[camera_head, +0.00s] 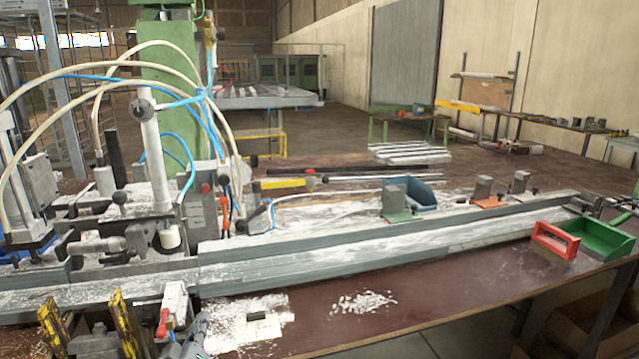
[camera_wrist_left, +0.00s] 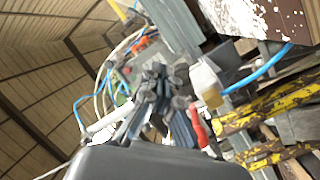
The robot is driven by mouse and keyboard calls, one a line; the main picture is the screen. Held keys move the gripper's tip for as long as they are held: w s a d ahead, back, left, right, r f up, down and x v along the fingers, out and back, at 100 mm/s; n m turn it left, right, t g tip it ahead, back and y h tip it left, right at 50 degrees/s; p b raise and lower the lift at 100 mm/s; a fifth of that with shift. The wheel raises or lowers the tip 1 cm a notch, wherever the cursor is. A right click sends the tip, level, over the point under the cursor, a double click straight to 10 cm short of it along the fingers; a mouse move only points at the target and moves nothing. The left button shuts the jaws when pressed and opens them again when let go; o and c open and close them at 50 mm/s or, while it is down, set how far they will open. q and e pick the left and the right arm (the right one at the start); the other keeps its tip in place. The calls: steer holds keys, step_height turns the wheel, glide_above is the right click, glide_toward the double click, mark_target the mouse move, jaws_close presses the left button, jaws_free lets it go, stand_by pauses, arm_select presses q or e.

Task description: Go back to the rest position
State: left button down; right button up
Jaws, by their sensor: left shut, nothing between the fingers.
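My left gripper (camera_head: 192,336) shows at the bottom edge of the head view, low in front of the bench and partly cut off by the frame. It is shut and holds nothing. In the left wrist view its dark fingers (camera_wrist_left: 160,92) are close together above the black housing. A pale switch box with a red handle (camera_head: 172,308) is close beside it; the box also shows in the left wrist view (camera_wrist_left: 206,82). My right gripper is in neither view.
Worn yellow-and-black bars (camera_head: 126,322) stand close by at the lower left. The long grey profile rail (camera_head: 330,268) runs across the bench. A green bin (camera_head: 606,241) and a red bin (camera_head: 556,240) sit at the right. The brown bench front (camera_head: 420,295) is mostly clear.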

arm_select(q)
steer(key=s+d+f+m+g+h, duration=0.25)
steer(key=s+f+m+g, duration=0.4)
steer(key=s+f, duration=0.75)
steer(key=s+d+f+m+g+y, duration=0.2)
steer(key=s+g, duration=0.5)
steer(key=s, duration=1.5)
step_height(320, 180, down, 26)
steer(key=s+m+g, duration=0.2)
steer(key=s+a+f+g, duration=0.1)
steer(key=s+a+f, duration=0.2)
steer(key=s+f, duration=1.3)
steer(key=shift+s+f, duration=0.3)
steer(key=shift+s, duration=0.15)
